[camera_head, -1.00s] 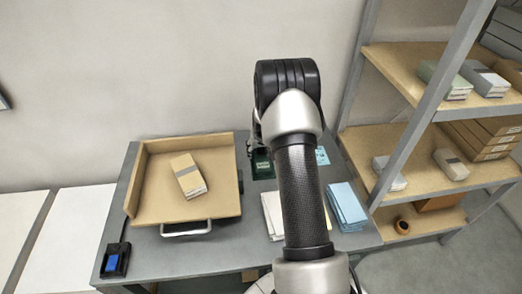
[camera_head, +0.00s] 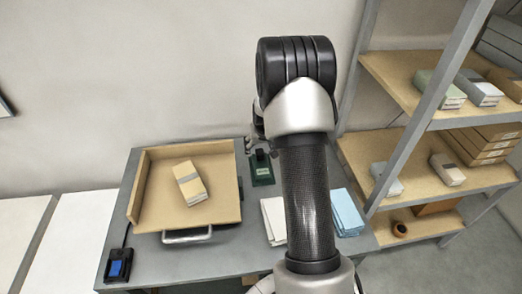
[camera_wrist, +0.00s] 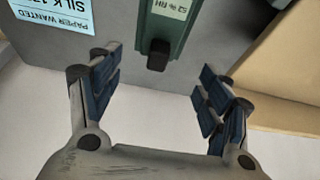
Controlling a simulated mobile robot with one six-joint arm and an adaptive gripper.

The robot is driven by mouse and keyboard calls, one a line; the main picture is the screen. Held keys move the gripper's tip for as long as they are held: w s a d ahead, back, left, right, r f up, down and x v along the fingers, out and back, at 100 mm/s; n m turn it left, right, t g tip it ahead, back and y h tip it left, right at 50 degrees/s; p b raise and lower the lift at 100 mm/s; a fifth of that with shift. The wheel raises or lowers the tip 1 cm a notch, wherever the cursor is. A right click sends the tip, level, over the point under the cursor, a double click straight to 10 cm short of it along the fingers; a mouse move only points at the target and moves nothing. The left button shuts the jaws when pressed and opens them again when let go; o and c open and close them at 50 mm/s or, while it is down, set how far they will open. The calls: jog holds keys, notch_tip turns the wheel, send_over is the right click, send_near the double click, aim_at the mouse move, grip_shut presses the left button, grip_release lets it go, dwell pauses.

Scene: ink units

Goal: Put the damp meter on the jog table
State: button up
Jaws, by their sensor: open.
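The damp meter (camera_head: 262,172) is a small dark green device with a pale label, upright or lying near the back of the grey table; in the wrist view its green body (camera_wrist: 170,22) shows a "52% RH" reading and a black knob-like end. My gripper (camera_wrist: 158,82) is open and empty, with the meter's black end ahead of and between its fingers, apart from them. In the head view my arm hides most of the gripper. The jog table (camera_head: 221,208) is a tan tray with raised back and left walls, left of the meter.
A banded paper block (camera_head: 189,183) lies on the jog table. White sheets (camera_head: 272,220) and a blue stack (camera_head: 346,212) lie right of it. A blue-buttoned device (camera_head: 118,266) sits at front left. A loaded shelf rack (camera_head: 408,160) stands right. A "paper wanted" card (camera_wrist: 62,14) lies near the meter.

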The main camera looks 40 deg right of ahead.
jog(key=s+a+r+n, duration=0.1)
jog(key=s+a+r, duration=0.2)
jog(key=a+r, duration=0.4)
jog(key=s+a+r+n+y, duration=0.1)
jog(key=s+a+r, duration=0.2)
jog(key=a+r, duration=0.35)
jog(key=s+a+r+n, duration=0.1)
jog(key=s+a+r, duration=0.2)
jog(key=a+r, duration=0.4)
jog(key=s+a+r+n, duration=0.1)
jog(key=s+a, duration=0.4)
jog(key=s, duration=0.5)
jog(key=s+a+r+n+y, duration=0.1)
jog(key=s+a+r, duration=0.3)
jog(key=s, duration=0.5)
jog(key=shift+s+a+n+t, duration=0.35)
jog(key=shift+a+n, duration=0.35)
jog(key=shift+a, duration=0.5)
